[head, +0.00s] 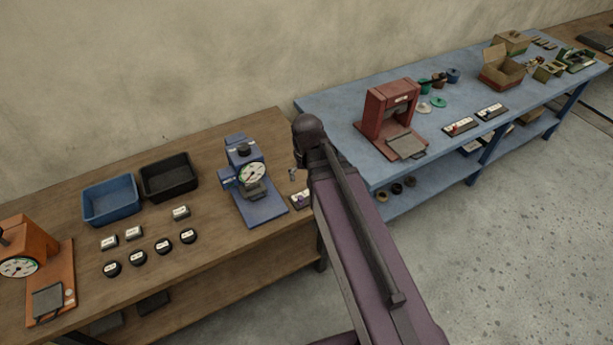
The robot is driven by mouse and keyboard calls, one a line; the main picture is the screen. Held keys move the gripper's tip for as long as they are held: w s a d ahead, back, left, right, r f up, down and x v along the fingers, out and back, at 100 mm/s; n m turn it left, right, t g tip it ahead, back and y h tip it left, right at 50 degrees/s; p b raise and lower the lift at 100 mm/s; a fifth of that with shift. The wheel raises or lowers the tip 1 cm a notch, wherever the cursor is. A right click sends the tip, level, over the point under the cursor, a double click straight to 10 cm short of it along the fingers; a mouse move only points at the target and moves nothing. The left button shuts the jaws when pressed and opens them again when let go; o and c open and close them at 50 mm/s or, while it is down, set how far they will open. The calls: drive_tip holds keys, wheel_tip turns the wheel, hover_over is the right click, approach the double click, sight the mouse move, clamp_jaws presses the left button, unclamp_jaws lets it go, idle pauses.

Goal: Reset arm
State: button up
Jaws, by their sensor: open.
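My arm rises from the bottom right as a long purple link with a dark rod along it. It ends at a dark rounded joint in front of the gap between the two tables. I cannot make out my gripper; the arm's own links may hide it. A small grey piece shows just left of the joint, too small to identify. No held object is visible.
The wooden table (205,241) carries a blue bin (110,203), a black bin (169,177), a blue dial device (252,184), an orange dial device (38,262) and several small labelled pieces. The blue table (340,113) holds a red press (391,115) and open cardboard boxes (502,72). Concrete floor lies clear at right.

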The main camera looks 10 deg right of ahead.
drive_tip(key=s+d+f+b, duration=0.2)
drive_tip(key=s+f+b, duration=0.2)
drive_tip(key=f+b, duration=0.5)
drive_tip(key=shift+s+d+n+g, duration=0.15)
drive_tip(key=shift+s+n+g, duration=0.05)
drive_tip(key=shift+n+g, duration=0.1)
idle(1.2)
